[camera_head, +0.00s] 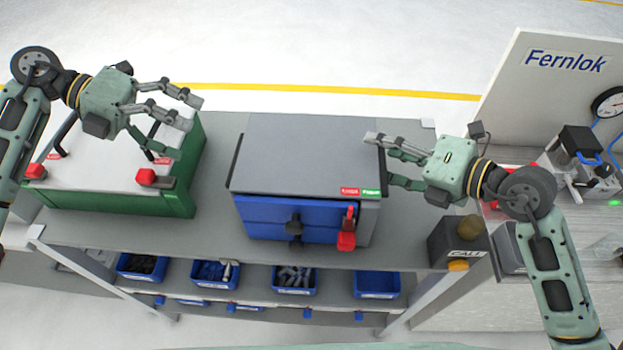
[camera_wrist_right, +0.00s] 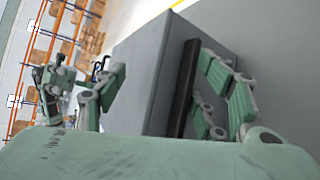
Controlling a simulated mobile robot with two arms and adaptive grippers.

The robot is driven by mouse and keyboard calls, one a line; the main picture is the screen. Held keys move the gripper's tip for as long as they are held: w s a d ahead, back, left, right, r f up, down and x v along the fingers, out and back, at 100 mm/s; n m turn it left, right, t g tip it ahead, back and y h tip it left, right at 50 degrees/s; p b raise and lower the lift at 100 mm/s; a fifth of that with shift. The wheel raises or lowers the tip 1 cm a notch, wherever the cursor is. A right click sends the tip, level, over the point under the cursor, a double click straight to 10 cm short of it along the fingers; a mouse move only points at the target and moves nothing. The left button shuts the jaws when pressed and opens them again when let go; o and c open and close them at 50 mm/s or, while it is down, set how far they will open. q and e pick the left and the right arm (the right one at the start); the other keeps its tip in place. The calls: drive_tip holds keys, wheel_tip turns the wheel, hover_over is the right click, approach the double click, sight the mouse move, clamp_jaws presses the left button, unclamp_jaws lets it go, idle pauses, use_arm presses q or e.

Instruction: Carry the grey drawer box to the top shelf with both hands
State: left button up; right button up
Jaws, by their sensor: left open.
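The grey drawer box (camera_head: 300,155), with blue drawer fronts, black knobs and a red latch, stands upright on the grey top surface (camera_head: 225,235) of the rack. Black strips run along its left and right sides. My left gripper (camera_head: 190,108) is open and empty above the green case, left of the box and apart from it. My right gripper (camera_head: 385,160) is open at the box's right side. In the right wrist view, the box's grey side (camera_wrist_right: 155,75) and black strip lie beyond the spread fingers. I cannot tell whether any finger touches it.
A green case (camera_head: 125,195) with a pale top and red latches stands left of the box. Blue bins (camera_head: 292,280) sit on the shelf below. A call-button unit (camera_head: 457,243) is at the front right, beside the Fernlok panel (camera_head: 540,95).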

drive_tip(key=o, duration=0.9)
drive_tip(key=v, duration=1.2)
idle(0.3)
